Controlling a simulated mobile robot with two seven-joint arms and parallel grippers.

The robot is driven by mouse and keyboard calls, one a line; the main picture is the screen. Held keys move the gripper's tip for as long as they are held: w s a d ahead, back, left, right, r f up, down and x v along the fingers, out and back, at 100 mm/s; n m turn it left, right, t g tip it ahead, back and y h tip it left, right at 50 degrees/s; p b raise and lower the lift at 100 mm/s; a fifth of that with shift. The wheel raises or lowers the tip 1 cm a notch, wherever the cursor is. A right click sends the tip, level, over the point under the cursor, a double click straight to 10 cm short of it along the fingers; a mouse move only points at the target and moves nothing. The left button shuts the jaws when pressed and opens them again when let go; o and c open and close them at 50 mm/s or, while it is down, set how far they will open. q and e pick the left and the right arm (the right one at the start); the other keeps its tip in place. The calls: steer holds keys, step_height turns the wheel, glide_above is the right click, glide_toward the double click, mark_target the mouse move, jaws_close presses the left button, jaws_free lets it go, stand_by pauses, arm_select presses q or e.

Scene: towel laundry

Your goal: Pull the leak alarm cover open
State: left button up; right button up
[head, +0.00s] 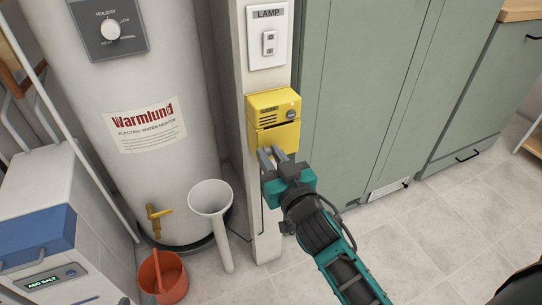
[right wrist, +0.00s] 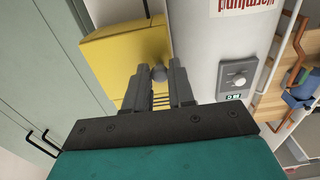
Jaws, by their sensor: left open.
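The leak alarm (head: 274,121) is a yellow box on a white post, with dark vents, a dark slot and a round grey button on its front. It also shows in the right wrist view (right wrist: 105,55). My right gripper (head: 272,155) is at the lower front of the box, fingers pointing up at it. Its two fingers (right wrist: 158,75) stand a little apart, with a rounded grey knob (right wrist: 158,74) between them. I cannot tell whether they touch the knob. The cover appears closed. My left gripper is not in view.
A LAMP switch (head: 269,43) is above the box. A white water heater (head: 165,80) stands to the left, with a white funnel pipe (head: 221,235) and an orange bucket (head: 163,277) below. Green cabinets (head: 375,80) are to the right. Tiled floor is free in front of them.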

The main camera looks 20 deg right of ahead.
jaws_close()
stand_by(0.3)
